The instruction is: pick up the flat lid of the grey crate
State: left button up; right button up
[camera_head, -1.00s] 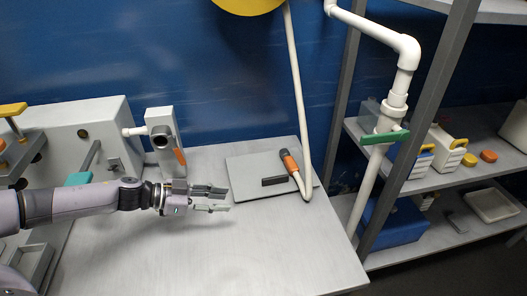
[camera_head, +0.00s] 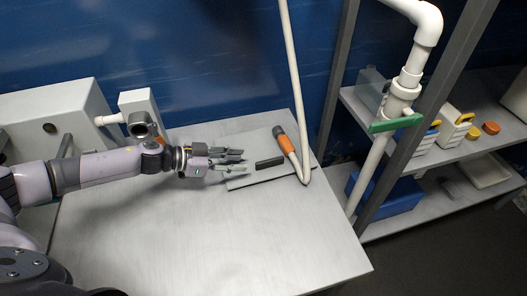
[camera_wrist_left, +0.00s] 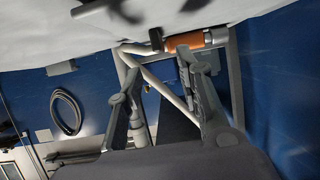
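A flat grey lid (camera_head: 236,142) with a dark bar handle (camera_head: 270,162) lies at the back right of the grey table. No separate grey crate can be made out. My left gripper (camera_head: 244,161) reaches in from the left over the lid's left part. Its fingers point at the handle, are spread apart and hold nothing. Whether they touch the lid is unclear. In the left wrist view the open fingers (camera_wrist_left: 158,75) show with a gap between them, and a pale surface fills the top. My right gripper is not in view.
A grey box with a valve unit (camera_head: 138,112) stands behind my left arm. The table (camera_head: 200,240) is clear in front. Shelves (camera_head: 440,150) stand at right.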

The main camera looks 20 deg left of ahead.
aim_at(266, 161)
pick_arm(q)
jog(key=x, duration=0.3)
jog(key=shift+w+d+f, duration=0.1)
jog(key=shift+r+x, duration=0.1)
jog(key=shift+x, duration=1.25)
jog(key=shift+r+x, duration=0.15)
jog(key=shift+x, duration=1.2)
jog(key=shift+d, duration=0.1)
jog(key=shift+c, duration=0.3)
grip_shut()
jog(key=shift+r, duration=0.1)
